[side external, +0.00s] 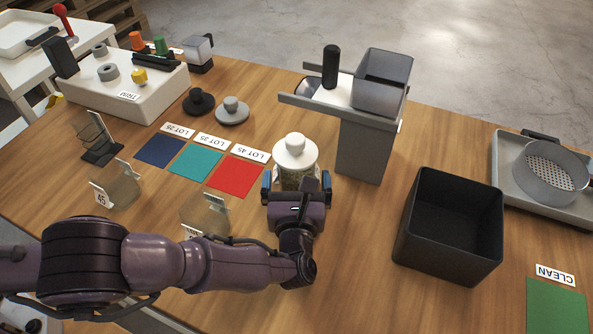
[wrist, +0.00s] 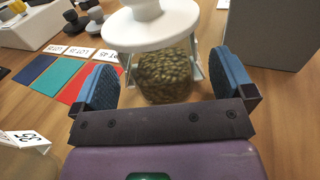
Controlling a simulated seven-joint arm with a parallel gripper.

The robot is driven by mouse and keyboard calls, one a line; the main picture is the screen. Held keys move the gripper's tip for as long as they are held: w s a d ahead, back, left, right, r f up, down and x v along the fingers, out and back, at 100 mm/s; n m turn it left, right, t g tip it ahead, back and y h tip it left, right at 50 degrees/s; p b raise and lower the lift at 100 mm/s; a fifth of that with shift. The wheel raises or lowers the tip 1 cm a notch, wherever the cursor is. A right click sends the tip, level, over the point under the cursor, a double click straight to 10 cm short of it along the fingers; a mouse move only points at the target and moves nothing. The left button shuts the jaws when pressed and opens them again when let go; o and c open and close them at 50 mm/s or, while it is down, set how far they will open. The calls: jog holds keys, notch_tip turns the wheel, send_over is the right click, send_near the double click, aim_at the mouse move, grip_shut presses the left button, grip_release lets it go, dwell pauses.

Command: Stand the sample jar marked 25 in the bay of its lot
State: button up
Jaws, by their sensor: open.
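A jar of greenish-brown contents with a white knobbed lid (side external: 295,153) stands upright on the table, right of the red bay. Its body (wrist: 165,72) shows in the wrist view; no number on it is visible. My gripper (side external: 296,190) is open, its blue pads on either side of this jar; contact cannot be told. The bays are blue (side external: 160,151), labelled LOT 25 (side external: 178,131); teal (side external: 194,162), LOT 35; and red (side external: 237,177), LOT 45. All three look empty. Clear containers tagged 45 (side external: 115,186) and 35 (wrist: 25,139) stand to the left.
A grey hopper stand (side external: 363,150) rises close behind and right of the jar. Dark and grey knobbed lids (side external: 232,112) lie behind the bays, near a white TRIM block (side external: 118,88).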

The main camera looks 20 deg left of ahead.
aim_at(297, 168)
jog(key=x, duration=0.3)
jog(key=shift+w+a, duration=0.15)
jog(key=shift+w, duration=0.15)
jog(key=c, duration=1.2)
jog(key=shift+r, duration=0.15)
jog(key=shift+r, duration=1.45)
jog(key=shift+s+a+r, duration=1.1)
jog(key=shift+s+r, duration=0.55)
jog(key=shift+s, duration=0.4)
jog(key=shift+s+a+r, duration=1.1)
jog(key=shift+s+r, duration=0.5)
jog(key=shift+s, duration=0.4)
jog(key=shift+s+a+r, duration=1.15)
jog(key=shift+s+r, duration=0.5)
jog(key=shift+s, duration=0.4)
